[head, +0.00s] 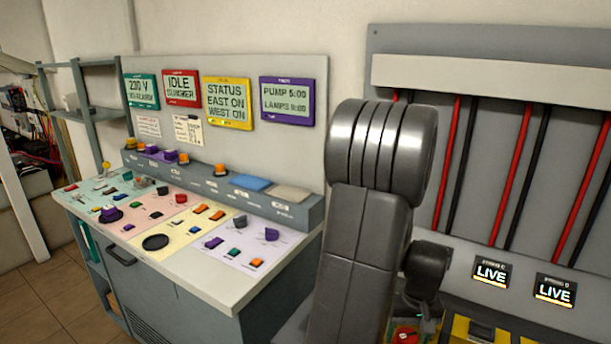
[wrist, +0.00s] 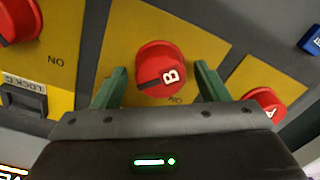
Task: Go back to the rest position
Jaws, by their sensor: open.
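My gripper (wrist: 160,88) is open in the wrist view, with its two green fingers apart on either side of a red knob marked B (wrist: 160,68). The knob sits on a yellow plate with the word ON beside it.
A red knob marked A (wrist: 264,105) and another red knob (wrist: 18,20) flank the gripper. A LOCK C block (wrist: 24,98) is at left. The control desk (head: 170,262) with buttons stands left of my arm. Two LIVE displays (head: 491,273) (head: 555,291) and red and black cables are at right.

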